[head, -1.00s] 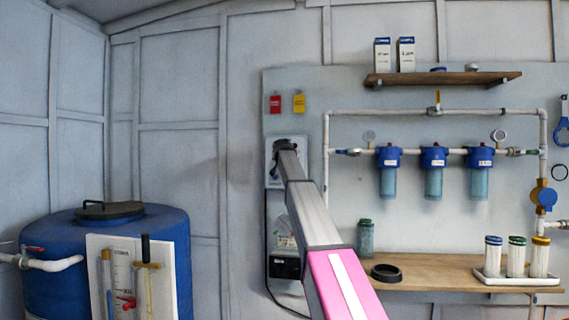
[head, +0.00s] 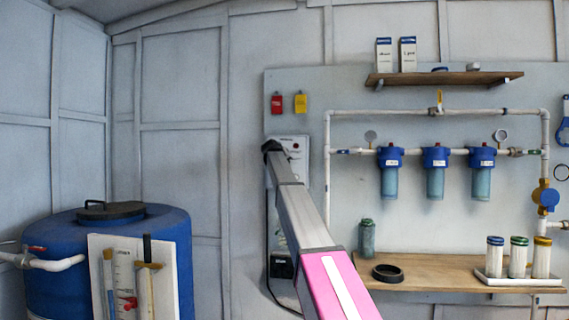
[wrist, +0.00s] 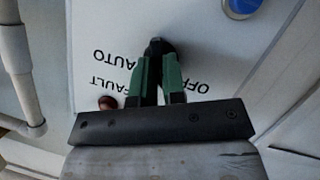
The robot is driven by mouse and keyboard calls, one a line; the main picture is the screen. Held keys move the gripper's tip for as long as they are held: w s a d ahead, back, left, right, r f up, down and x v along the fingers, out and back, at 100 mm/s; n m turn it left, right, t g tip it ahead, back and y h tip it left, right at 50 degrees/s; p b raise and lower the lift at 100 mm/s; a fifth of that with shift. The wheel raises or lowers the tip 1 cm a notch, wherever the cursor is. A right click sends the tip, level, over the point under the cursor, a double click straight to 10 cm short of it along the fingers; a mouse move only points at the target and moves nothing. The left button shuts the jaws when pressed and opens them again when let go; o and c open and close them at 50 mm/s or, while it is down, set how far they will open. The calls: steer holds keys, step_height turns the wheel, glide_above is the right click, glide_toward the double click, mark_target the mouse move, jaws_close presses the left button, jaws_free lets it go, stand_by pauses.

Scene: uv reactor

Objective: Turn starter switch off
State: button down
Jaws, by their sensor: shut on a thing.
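The starter panel (head: 300,150) is a pale box on the wall board, partly hidden behind my arm in the head view. In the wrist view the panel face (wrist: 105,30) shows upside-down, with the words AUTO, OFF and FAULT. The starter switch (wrist: 157,43) is a small dark knob between AUTO and OFF, mostly hidden by the fingertips. My gripper (wrist: 157,58) has green-sided fingers, close together at the tips and shut on this knob. In the head view my gripper (head: 272,146) is a dark shape at the panel's left side. The knob's pointing direction is hidden.
White pipes with blue filter housings (head: 435,172) are right of the panel. A wooden bench (head: 440,270) is below, and a blue tank (head: 150,225) stands at left.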

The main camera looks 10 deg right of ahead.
stand_by(0.7)
steer(key=c, duration=1.2)
jaws_free()
steer(key=v, duration=1)
steer(key=shift+s+a, duration=0.2)
steer(key=shift+s, duration=0.05)
